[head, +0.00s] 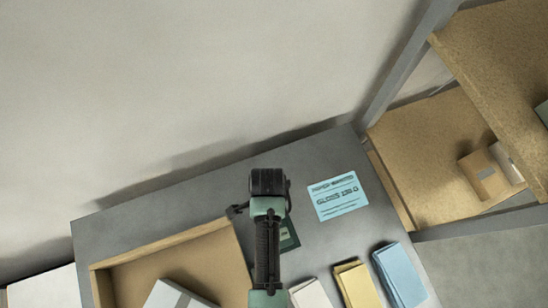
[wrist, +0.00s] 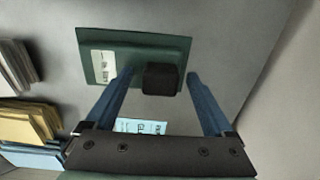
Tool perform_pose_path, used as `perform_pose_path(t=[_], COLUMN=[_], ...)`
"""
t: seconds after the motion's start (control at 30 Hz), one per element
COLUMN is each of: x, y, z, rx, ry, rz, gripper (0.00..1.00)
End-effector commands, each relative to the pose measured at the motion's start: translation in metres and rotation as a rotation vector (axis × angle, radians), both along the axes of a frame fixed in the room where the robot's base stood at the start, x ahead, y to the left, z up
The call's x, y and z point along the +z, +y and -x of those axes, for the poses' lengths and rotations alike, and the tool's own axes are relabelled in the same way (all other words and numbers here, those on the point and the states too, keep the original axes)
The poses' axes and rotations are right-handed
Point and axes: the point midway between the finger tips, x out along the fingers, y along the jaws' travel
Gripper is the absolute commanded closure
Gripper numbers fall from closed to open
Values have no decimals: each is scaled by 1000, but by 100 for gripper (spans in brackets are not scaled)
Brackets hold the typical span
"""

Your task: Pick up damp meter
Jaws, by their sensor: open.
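A small black block (wrist: 160,79), which looks like the damp meter, shows in the wrist view in front of a dark green slab (wrist: 170,52) with a pale label. I cannot tell whether the block rests on the slab. My gripper (wrist: 161,73) is open, with its blue fingers apart on either side of the block and no clear contact. In the head view my arm and wrist cover this spot; only part of the green slab (head: 290,236) shows beside the arm, and the block cannot be made out.
A pale blue card (head: 338,196) lies on the grey table (head: 200,198) to the right. White, yellow and blue stacks (head: 400,274) stand along the front right. A wooden tray (head: 160,245) is at left. Wooden shelves (head: 425,145) stand on the right; a wall rises behind.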

Motion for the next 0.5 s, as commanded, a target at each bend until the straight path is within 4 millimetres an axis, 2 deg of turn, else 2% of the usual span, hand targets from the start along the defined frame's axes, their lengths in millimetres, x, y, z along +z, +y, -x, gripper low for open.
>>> perform_pose_path(t=[0.23,0.5], x=[-1,-1], y=[0,0], z=[0,0], rx=[-1,0], ry=[-2,-1], rz=[-1,0], gripper=[14,63])
